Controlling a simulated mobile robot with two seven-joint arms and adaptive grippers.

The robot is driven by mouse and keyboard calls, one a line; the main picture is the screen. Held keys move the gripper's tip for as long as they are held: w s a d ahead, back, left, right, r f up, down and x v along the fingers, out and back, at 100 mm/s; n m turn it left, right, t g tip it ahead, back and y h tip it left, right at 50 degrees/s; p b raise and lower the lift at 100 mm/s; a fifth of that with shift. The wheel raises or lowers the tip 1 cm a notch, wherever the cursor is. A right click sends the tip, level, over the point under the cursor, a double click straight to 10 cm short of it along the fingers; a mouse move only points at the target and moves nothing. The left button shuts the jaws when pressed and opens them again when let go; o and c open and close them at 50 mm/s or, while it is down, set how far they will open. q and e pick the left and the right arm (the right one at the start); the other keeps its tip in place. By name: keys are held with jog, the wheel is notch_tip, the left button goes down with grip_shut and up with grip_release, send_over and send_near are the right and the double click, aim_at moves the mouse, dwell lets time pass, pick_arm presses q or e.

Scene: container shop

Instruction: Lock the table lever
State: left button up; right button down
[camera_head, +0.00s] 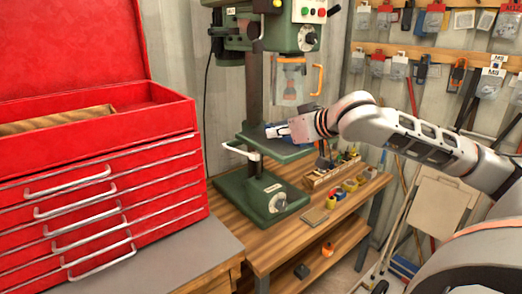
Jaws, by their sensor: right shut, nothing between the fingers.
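The green drill press has a column (253,95), a flat table (283,152) and a heavy base (262,199). A pale lever (238,150) sticks out to the left from the column at table height. I cannot tell whether it is locked. My right gripper (270,131) reaches in from the right, just above the drill press table and close to the column. It is shut and empty, above and to the right of the lever, apart from it. My left gripper is not in view.
A red tool chest (95,190) with an open lid stands at left. A clear guard (288,82) hangs above the gripper. A wooden tray of small parts (331,170) and yellow cups (349,186) are on the workbench (253,236). Tools hang on the wall at right.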

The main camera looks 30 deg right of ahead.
jog(key=shift+d, duration=0.2)
jog(key=shift+w, duration=0.1)
jog(key=p, duration=0.1)
send_over(257, 155)
jog(key=f, duration=0.4)
jog(key=shift+w, duration=0.4)
jog(key=f, duration=0.2)
jog(key=shift+s+f, duration=0.25)
jog(key=shift+f, duration=0.15)
jog(key=shift+s+d+f, duration=0.1)
jog(key=shift+s+f, duration=0.15)
jog(key=shift+f, duration=0.25)
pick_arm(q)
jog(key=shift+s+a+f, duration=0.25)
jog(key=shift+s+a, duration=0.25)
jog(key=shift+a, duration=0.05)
pick_arm(e)
jog(key=shift+w+f, duration=0.1)
jog(key=shift+f, duration=0.05)
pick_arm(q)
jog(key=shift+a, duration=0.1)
